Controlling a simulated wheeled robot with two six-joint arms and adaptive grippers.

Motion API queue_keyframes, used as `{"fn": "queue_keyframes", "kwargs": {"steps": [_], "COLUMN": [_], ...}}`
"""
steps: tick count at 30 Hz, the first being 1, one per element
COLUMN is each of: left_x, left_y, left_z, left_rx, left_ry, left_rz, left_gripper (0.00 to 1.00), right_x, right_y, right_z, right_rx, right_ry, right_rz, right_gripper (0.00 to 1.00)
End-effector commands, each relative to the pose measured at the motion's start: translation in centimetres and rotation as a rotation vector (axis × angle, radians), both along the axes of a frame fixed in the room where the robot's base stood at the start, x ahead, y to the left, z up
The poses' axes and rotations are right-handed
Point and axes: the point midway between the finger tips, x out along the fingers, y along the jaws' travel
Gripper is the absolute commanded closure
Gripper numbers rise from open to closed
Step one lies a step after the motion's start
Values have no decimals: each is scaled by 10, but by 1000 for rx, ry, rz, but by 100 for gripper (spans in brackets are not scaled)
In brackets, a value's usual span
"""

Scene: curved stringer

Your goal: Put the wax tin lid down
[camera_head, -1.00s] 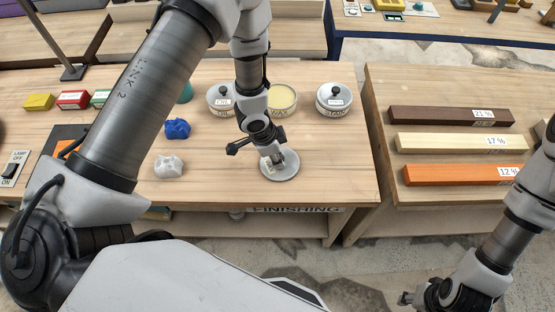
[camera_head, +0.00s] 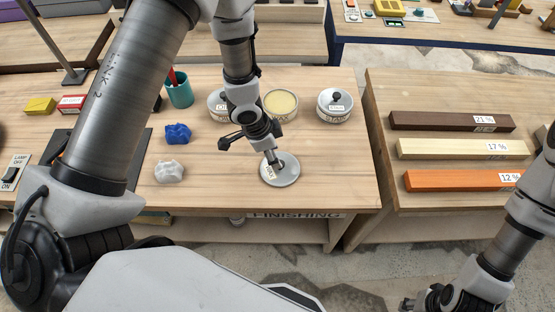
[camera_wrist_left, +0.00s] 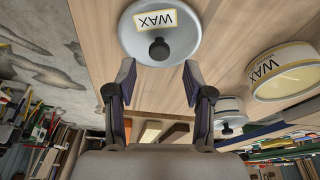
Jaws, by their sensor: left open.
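The wax tin lid (camera_head: 287,176) is a grey disc with a WAX label and a dark knob. It lies flat on the bench, in front of the open wax tin (camera_head: 281,104), which shows pale yellow wax. My left gripper (camera_head: 266,152) is just at the lid, partly covering its knob and label. In the left wrist view the fingers (camera_wrist_left: 159,75) are spread apart, with the lid (camera_wrist_left: 186,40) and its knob just beyond the fingertips, untouched. The wax tin (camera_wrist_left: 287,80) is at the right there. My right gripper (camera_head: 408,302) is at the bottom edge, partly cut off.
Two lidded tins flank the wax tin: one at the left (camera_head: 217,101), partly behind my arm, and one at the right (camera_head: 335,105). A blue cloth (camera_head: 178,133) and a white cloth (camera_head: 169,171) lie left. Bench to the lid's right is clear.

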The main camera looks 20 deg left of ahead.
Motion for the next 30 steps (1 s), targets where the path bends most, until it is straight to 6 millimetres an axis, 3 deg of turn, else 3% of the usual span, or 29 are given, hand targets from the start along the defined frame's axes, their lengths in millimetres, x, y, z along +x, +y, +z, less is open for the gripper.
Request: {"fn": "queue_keyframes", "kwargs": {"steps": [3, 9, 30], "left_x": [-4, -10, -11], "left_y": [7, 15, 15], "left_z": [35, 66, 67], "left_rx": [-2, 0, 0], "left_ry": [-2, 0, 1], "left_rz": [1, 1, 0], "left_gripper": [48, 48, 48], "right_x": [0, 0, 0], "right_y": [0, 0, 0], "right_z": [8, 18, 17], "right_rx": [0, 0, 0], "right_ry": [0, 0, -1], "right_rz": [0, 0, 0], "right_gripper": [60, 60, 60]}}
